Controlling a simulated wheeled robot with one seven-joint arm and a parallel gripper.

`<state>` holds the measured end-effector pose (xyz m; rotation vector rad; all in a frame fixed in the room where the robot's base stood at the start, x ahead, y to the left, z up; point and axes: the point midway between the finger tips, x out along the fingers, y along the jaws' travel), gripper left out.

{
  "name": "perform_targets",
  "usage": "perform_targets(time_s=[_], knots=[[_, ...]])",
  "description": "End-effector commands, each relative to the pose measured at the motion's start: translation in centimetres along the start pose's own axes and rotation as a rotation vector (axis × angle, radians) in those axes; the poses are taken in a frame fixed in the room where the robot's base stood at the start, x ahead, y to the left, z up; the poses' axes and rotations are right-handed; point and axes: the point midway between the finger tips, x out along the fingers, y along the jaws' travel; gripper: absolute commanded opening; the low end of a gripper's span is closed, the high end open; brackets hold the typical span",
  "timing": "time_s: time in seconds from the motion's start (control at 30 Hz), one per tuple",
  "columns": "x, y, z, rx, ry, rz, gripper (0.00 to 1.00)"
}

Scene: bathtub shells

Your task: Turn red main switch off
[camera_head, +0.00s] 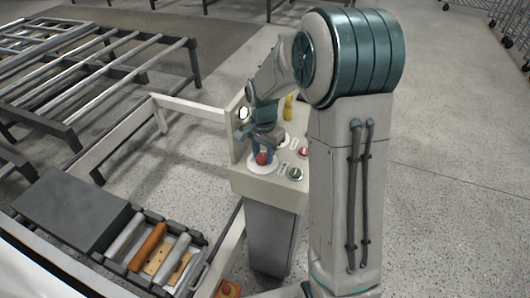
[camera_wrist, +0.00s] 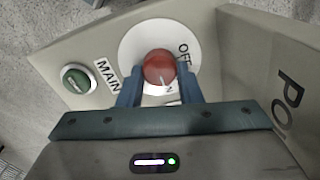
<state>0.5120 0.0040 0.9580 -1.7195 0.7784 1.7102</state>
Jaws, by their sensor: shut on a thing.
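Part of the lettering below the knob is hidden by my gripper. In the head view the red knob (camera_head: 262,158) sits on the front left of the control panel. My gripper (camera_wrist: 160,84) is shut on the red knob, with one blue finger on each side of it. In the head view my gripper (camera_head: 263,150) reaches down onto the knob from above.
A green button (camera_wrist: 75,79) lies left of the switch in the wrist view. The beige control panel (camera_head: 262,184) stands on a grey pedestal, with a red button (camera_head: 303,152) and a green button (camera_head: 295,174) to the right. Roller conveyors (camera_head: 90,65) stand at the left.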

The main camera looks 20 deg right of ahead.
Motion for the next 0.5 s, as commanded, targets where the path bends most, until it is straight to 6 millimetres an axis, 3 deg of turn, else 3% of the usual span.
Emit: perform_targets(time_s=[0.27,0.5], knots=[[0.23,-0.15,0.67,-0.057,-0.005,0.011,0.09],[0.35,-0.31,1.02,-0.222,-0.009,0.013,0.09]])
